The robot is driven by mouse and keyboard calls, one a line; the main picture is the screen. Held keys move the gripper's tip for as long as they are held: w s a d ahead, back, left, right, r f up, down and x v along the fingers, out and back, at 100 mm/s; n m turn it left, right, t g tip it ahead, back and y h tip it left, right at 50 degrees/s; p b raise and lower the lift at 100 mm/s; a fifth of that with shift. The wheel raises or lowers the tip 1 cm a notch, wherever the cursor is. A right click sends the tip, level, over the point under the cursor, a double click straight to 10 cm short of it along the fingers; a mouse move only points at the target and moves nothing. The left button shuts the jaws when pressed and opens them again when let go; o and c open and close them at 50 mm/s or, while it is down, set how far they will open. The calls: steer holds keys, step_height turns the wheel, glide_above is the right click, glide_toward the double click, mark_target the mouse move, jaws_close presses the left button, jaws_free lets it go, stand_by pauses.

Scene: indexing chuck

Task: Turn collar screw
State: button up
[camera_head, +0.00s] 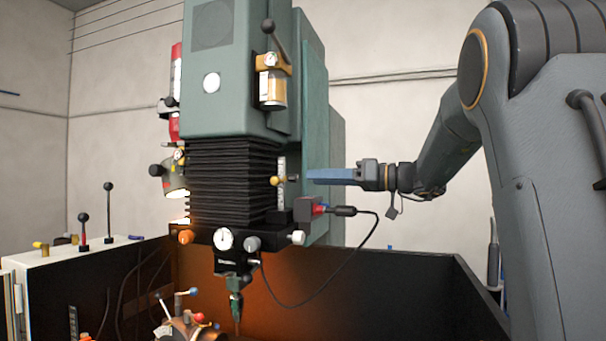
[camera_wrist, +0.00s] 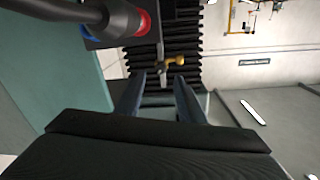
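A small brass screw knob (camera_head: 276,181), which I take to be the collar screw, sits on a graduated upright rod at the right side of the black bellows on the green machine head. It also shows in the wrist view (camera_wrist: 176,62), just beyond my fingertips and nearer the right one. My gripper (camera_head: 309,176) is to the right of the knob in the head view, level with it and apart from it. In the wrist view my two blue fingers (camera_wrist: 159,77) are spread with an empty gap between them. The collar behind the knob is hard to make out.
A red and black connector box (camera_head: 313,208) with a black cable hangs just below my gripper; it is close at the top left of the wrist view (camera_wrist: 120,22). The green machine head (camera_head: 225,90) stands above. A dark tray wall (camera_head: 410,300) lies below.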

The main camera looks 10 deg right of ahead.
mark_target(296, 177)
steer(key=p+x, duration=0.1)
steer(key=x, duration=0.3)
steer(key=shift+a+r+p, duration=0.1)
steer(key=shift+a+p, duration=0.2)
steer(key=shift+p, duration=0.05)
steer(key=shift+w+a, duration=0.35)
steer(key=shift+a, duration=0.15)
jaws_close()
